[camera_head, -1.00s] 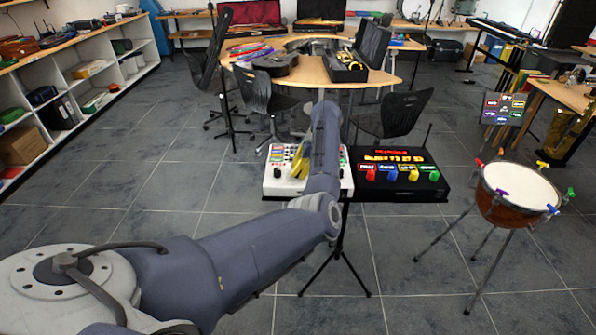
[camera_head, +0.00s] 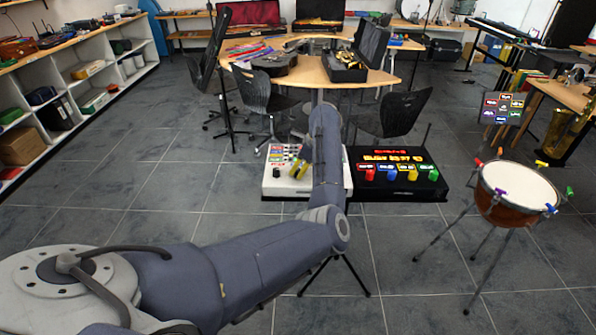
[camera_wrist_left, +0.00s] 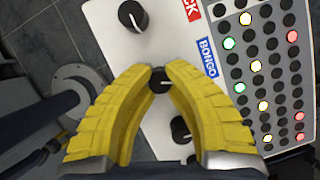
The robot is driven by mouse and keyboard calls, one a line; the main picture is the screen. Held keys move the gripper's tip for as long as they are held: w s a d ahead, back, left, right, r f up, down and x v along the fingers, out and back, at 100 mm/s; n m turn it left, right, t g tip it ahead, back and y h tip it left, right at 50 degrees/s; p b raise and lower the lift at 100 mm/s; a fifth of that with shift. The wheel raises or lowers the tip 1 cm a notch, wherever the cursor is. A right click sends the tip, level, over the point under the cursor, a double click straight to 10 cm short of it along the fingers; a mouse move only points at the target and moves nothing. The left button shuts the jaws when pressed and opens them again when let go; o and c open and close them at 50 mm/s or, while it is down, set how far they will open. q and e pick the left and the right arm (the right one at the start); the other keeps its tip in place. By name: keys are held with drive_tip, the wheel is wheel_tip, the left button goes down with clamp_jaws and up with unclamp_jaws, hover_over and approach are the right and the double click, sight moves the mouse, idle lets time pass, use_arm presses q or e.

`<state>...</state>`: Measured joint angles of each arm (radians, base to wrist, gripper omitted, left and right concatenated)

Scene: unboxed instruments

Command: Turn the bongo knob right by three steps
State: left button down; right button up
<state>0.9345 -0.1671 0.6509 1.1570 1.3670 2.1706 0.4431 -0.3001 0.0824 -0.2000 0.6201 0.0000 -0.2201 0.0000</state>
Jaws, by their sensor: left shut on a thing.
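The white control box (camera_head: 272,187) stands on a stand in the middle of the head view, partly hidden by my left arm. In the left wrist view the blue BONGO label (camera_wrist_left: 207,57) is printed on its white face (camera_wrist_left: 172,40). The black bongo knob (camera_wrist_left: 160,84) is beside that label. My left gripper (camera_wrist_left: 159,72) has its two yellow fingers closed on this knob, one on each side. In the head view the yellow fingers of my left gripper (camera_head: 297,168) show only in part beside my arm. My right gripper is in no view.
Two other black knobs, one above (camera_wrist_left: 133,16) and one below (camera_wrist_left: 180,130), sit close to the fingers. A grid of lit buttons (camera_wrist_left: 257,67) is to the right. A black box (camera_head: 400,190) with coloured knobs adjoins the white box. A drum (camera_head: 510,205) stands farther right.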

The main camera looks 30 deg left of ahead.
use_arm(q)
drive_tip(key=m+t, duration=0.1)
drive_tip(key=m, duration=0.1)
drive_tip(key=m+t, duration=0.1)
drive_tip(key=m, duration=0.4)
drive_tip(key=shift+s+a+t, duration=0.15)
drive_tip(key=shift+a+t, duration=0.15)
drive_tip(key=shift+t, duration=0.1)
drive_tip(key=m, duration=0.2)
drive_tip(key=m+t+h, duration=0.1)
drive_tip(key=m, duration=0.2)
drive_tip(key=shift+r+t, duration=0.1)
drive_tip(key=shift+t, duration=0.2)
drive_tip(key=shift+a+r+m+h, duration=0.1)
drive_tip(key=shift+m+h, duration=0.2)
drive_tip(key=shift+m, duration=0.7)
drive_tip(key=shift+r+m+t, duration=0.1)
drive_tip(key=shift+m+t, duration=0.2)
drive_tip(key=c, duration=1.5)
unclamp_jaws()
drive_tip(key=shift+w, duration=0.2)
drive_tip(key=o, duration=0.3)
drive_tip(key=shift+d+f, duration=0.2)
drive_tip(key=shift+f, duration=0.05)
drive_tip(key=v, duration=1.2)
drive_tip(key=shift+a, duration=0.1)
